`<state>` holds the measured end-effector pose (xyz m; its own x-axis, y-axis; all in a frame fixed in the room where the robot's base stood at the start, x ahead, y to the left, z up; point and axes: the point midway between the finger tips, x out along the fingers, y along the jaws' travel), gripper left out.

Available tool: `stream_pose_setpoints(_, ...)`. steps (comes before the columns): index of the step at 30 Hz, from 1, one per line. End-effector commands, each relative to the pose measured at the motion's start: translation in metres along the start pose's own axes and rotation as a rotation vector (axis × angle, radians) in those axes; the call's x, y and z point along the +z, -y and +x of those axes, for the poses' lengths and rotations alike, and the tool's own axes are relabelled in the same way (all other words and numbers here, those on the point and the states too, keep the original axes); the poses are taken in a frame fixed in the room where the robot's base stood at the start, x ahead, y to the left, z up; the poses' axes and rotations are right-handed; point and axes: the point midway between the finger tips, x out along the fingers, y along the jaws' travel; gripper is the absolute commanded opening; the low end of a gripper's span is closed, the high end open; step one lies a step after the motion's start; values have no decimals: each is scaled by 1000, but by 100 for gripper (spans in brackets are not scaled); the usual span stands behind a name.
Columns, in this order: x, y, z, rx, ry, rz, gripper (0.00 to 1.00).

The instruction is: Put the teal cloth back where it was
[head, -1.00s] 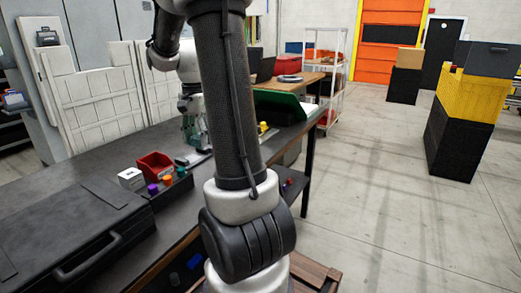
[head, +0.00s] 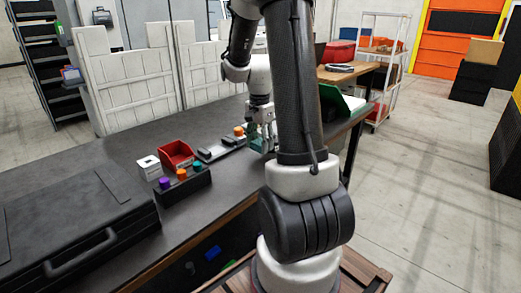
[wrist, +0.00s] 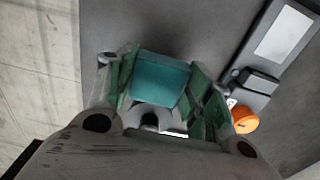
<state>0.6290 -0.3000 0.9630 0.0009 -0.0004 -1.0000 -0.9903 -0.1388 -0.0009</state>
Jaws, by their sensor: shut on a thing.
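The teal cloth (wrist: 160,80) shows in the wrist view as a folded, block-like piece between the green-padded fingers of my gripper (wrist: 162,92). My gripper is shut on it, over the dark grey bench top. In the head view my gripper (head: 262,138) is above the far right part of the bench, partly beside my own arm. The cloth is small and hard to make out there. I cannot tell whether it touches the bench.
Further left are a red bin (head: 177,153), a white box (head: 149,167) and a block with coloured knobs (head: 185,190). A black case (head: 75,235) fills the near left bench.

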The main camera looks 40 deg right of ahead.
Motion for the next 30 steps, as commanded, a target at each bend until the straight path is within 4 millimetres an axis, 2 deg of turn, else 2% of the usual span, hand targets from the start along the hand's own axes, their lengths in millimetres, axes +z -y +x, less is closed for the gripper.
stream_pose_setpoints(3, 0, -1, 19, 4, 2, 0, 29)
stream_pose_setpoints(6, 0, 0, 27, 2, 1, 0, 29)
stream_pose_setpoints(17, 0, 0, 31, 1, 1, 0, 29)
stream_pose_setpoints(18, 0, 0, 30, 1, 0, 0, 57)
stream_pose_setpoints(21, 0, 0, 30, 1, 0, 0, 73)
stream_pose_setpoints(30, 0, 0, 30, 1, 0, 0, 73)
